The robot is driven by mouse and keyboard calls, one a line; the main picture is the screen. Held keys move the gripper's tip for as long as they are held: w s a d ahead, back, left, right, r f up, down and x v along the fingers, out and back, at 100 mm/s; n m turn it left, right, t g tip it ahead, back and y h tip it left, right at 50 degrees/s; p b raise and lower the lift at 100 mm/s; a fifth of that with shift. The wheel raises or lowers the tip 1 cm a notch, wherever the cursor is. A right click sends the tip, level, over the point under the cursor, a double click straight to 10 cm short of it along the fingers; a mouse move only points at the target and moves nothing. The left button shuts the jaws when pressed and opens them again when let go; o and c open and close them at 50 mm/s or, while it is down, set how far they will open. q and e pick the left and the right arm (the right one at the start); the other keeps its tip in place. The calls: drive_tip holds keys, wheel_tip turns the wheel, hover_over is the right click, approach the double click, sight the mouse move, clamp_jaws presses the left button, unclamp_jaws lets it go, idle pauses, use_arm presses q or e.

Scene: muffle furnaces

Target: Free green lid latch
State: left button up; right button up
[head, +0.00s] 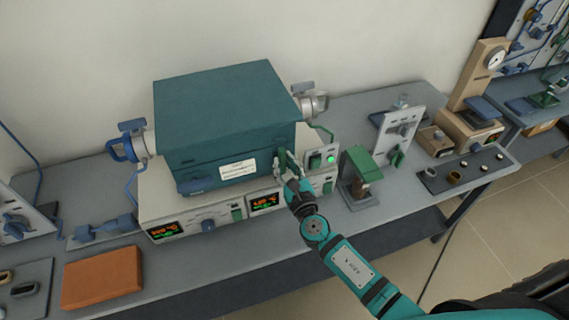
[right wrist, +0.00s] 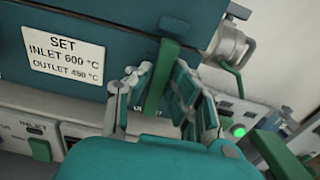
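The teal furnace box (head: 222,112) sits on a white control base on the bench. The green lid latch (right wrist: 167,62) is a narrow upright strip on the box front, near its right corner; in the head view it is small and partly covered by my gripper. My right gripper (head: 286,174) is at the front right corner of the box. In the right wrist view its fingers (right wrist: 160,84) stand apart on either side of the latch, with gaps visible. Contact with the latch cannot be told. My left gripper is not in view.
A label (right wrist: 64,60) reads "SET INLET 600 °C, OUTLET 450 °C". The control base (head: 160,205) has lit displays and a glowing green button (right wrist: 238,131). A green-topped stand (head: 362,165) is close on the right. An orange block (head: 103,277) lies front left.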

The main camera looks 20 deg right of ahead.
clamp_jaws()
drive_tip(key=m+b, duration=0.2)
drive_tip(key=m, duration=0.1)
drive_tip(key=shift+d+f, duration=0.1)
drive_tip(key=shift+f, duration=0.05)
drive_tip(key=shift+d+f+m+b, duration=0.1)
drive_tip(key=shift+m+b, duration=0.75)
drive_tip(key=shift+m, duration=1.65)
drive_tip(key=shift+d+f+m+b, duration=0.15)
drive_tip(key=shift+m+b, duration=0.65)
drive_tip(key=shift+m, duration=1.7)
drive_tip(key=shift+d+f+m+b, duration=0.1)
drive_tip(key=shift+m+b, duration=0.75)
drive_tip(key=shift+m, duration=1.65)
